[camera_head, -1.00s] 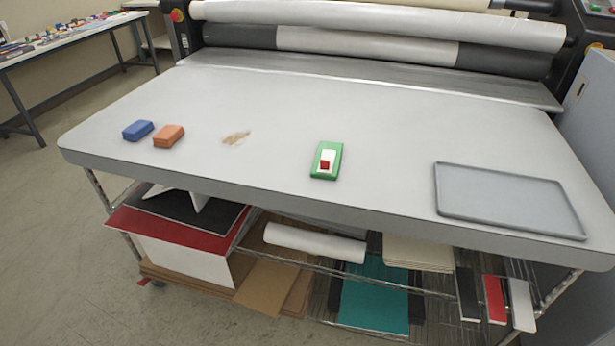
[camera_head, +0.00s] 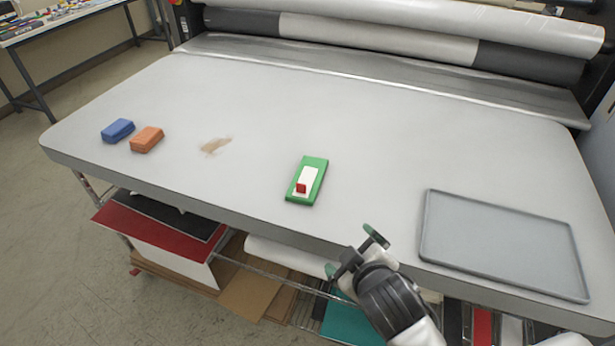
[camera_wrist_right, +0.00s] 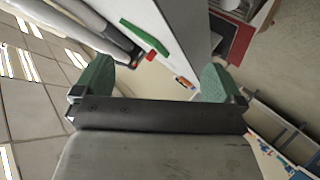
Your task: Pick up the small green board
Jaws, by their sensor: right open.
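The small green board (camera_head: 315,172) lies flat on the grey table near its front edge, in the middle of the head view. A white piece (camera_head: 308,177) and a small red block (camera_head: 301,188) sit on top of it. My right gripper (camera_head: 352,253) is open and empty in front of the table's front edge, below and to the right of the board and apart from it. In the right wrist view the green board (camera_wrist_right: 145,37) shows beyond the gap between the open fingers (camera_wrist_right: 158,80). My left gripper is not in view.
A grey tray (camera_head: 428,225) lies on the table at the right. A blue block (camera_head: 117,130), an orange block (camera_head: 147,139) and a brown smudge (camera_head: 214,146) are at the left. Large rollers (camera_head: 400,35) run along the back. The table around the board is clear.

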